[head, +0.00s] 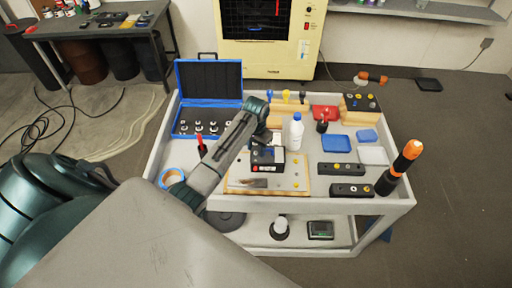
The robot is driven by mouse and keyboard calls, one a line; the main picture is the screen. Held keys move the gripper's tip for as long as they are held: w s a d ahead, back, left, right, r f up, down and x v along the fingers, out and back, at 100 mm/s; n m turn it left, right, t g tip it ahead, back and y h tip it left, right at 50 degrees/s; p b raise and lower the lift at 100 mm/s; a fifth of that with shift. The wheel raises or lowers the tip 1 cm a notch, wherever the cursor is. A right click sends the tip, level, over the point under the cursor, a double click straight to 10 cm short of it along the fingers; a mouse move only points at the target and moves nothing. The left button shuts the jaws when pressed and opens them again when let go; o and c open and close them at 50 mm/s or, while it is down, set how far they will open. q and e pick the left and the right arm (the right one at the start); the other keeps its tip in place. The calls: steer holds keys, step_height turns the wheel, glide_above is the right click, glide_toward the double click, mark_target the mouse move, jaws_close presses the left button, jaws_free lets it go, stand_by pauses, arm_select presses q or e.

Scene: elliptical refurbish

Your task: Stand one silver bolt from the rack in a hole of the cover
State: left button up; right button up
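A pale flat plate that looks like the cover (283,184) lies on a wooden base in the middle of the cart, with small yellowish spots near its right edge. Two black bar racks (336,178) (352,190) lie to its right with small bolt heads along their tops; which are silver is too small to tell. My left arm reaches in from the lower left. Its gripper (268,155) points down over the far part of the plate, by a dark block with a red and white front. The fingers are too small and dark to read. My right gripper is out of view.
An open blue case (209,92) with several metal parts stands back left. A white bottle (295,133) stands behind the plate. A black and orange flashlight (399,168) stands at the cart's right edge. Blue trays (336,144) and a stepped block (360,106) are back right.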

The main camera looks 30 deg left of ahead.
arm_select(q)
step_height(320, 180, up, 11)
steer(key=b, duration=0.1)
stand_by(0.4)
steer(key=shift+f, duration=0.1)
stand_by(0.5)
